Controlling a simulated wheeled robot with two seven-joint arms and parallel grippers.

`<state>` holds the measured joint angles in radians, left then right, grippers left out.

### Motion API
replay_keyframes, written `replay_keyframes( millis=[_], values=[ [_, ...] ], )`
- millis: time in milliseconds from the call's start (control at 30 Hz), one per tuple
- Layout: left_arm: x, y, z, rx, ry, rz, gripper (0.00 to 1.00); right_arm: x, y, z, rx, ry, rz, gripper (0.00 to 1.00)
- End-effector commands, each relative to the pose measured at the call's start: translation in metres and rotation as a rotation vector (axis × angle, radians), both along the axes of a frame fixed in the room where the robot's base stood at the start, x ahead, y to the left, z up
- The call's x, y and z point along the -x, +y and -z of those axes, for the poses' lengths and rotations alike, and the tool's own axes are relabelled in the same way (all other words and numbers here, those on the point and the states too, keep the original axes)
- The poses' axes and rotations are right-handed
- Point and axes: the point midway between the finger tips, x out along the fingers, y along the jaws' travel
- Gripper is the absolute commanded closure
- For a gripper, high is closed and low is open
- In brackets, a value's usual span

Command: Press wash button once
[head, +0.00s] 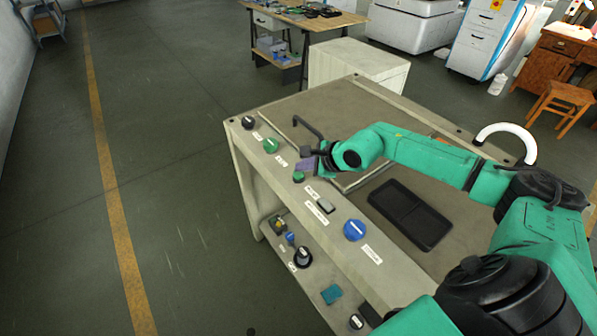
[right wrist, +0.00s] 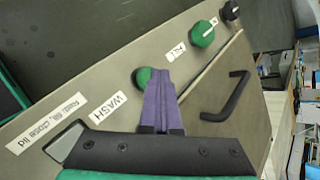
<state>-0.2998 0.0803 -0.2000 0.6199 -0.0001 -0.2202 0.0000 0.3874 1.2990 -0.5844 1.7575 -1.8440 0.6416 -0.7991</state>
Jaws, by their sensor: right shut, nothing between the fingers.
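The green wash button (right wrist: 142,76) sits on the panel beside the WASH label (right wrist: 108,107) in the right wrist view. In the head view the green button (head: 299,177) is just below my gripper. My right gripper (right wrist: 155,72) has its purple fingers shut with nothing between them. Its tips overlap the button's right edge in the wrist view; whether they touch it I cannot tell. The same gripper (head: 305,165) shows in the head view at the end of my green arm. My left gripper is not in view.
A green knob (right wrist: 202,33) by the FILL label and a black knob (right wrist: 229,10) stand farther along the panel. A blue knob (head: 355,230) and a pale switch (head: 325,205) are nearer. A black handle (right wrist: 226,97) rises from the lid beside my fingers.

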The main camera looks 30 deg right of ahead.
Motion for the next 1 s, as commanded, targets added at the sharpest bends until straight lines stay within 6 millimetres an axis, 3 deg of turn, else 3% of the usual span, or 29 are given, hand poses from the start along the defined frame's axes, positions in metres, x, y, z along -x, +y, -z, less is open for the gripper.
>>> replay_keyframes(
  millis=[567, 1000],
  values=[
    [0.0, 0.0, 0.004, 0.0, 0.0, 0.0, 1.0, 0.001, 0.0, 0.004, 0.001, 0.004, 0.0, 1.0],
    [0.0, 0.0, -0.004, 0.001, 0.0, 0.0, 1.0, 0.0, -0.001, -0.015, 0.002, 0.002, -0.001, 1.0]
  ],
)
